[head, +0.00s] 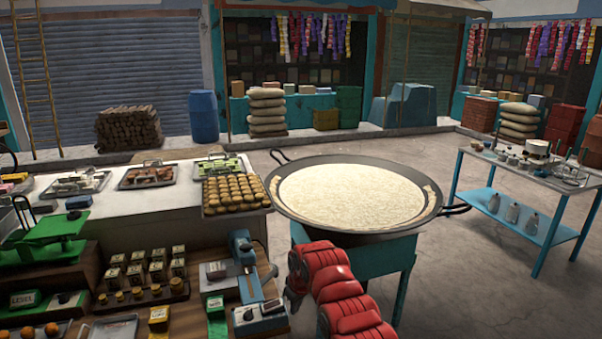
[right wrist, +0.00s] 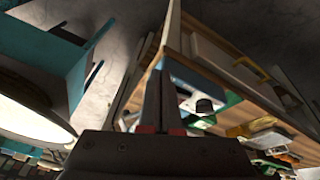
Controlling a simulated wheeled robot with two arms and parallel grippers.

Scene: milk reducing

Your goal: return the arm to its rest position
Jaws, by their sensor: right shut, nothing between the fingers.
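My right arm (head: 335,285) comes in from the bottom of the head view as red segments, in front of the pan's teal stand and right of the counter. My right gripper (right wrist: 160,78) shows in the right wrist view, its two dark fingers close together and empty. Its fingertips are hard to make out in the head view. My left arm and gripper are not in view. The wide pan (head: 437,213) of pale milk sits on its teal stand (head: 383,257) beyond my right arm. The pan's pale contents also show in the right wrist view (right wrist: 30,112).
A wooden counter (head: 200,325) at left holds a blue-grey device (head: 245,265), jars and a green scale (head: 45,235). A tray of round sweets (head: 235,193) stands left of the pan. A blue-legged table (head: 470,172) with bottles stands at right. The floor (head: 470,290) between is clear.

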